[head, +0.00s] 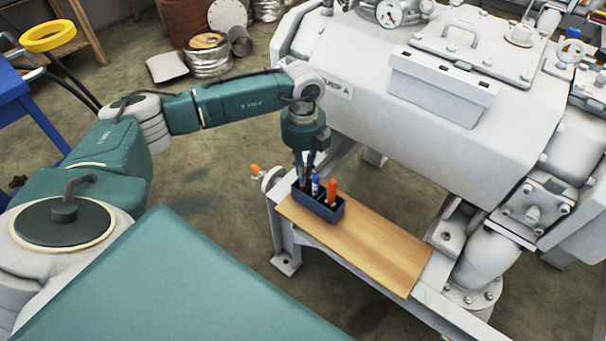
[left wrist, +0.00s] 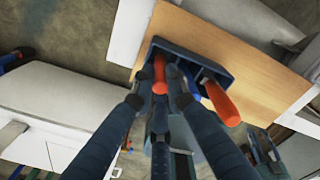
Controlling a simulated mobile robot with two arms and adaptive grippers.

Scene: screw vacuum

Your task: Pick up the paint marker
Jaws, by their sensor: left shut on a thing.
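The dark blue holder (head: 326,213) stands on the wooden board with several upright things in it. It also shows in the left wrist view (left wrist: 226,81). My left gripper (head: 303,172) reaches down over its left end. In the left wrist view, my left gripper (left wrist: 162,92) is shut on a slim thing with an orange-red end, which I take to be the paint marker (left wrist: 160,87). Its lower part is down in the holder's compartment. Beside it are a blue-topped thing (head: 315,184) and a thicker orange handle (head: 331,190). My right gripper is out of view.
The wooden board (head: 375,246) is clear to the right of the holder. A large white machine (head: 430,130) rises close behind it. An orange-tipped valve handle (head: 256,170) sticks out left of the board.

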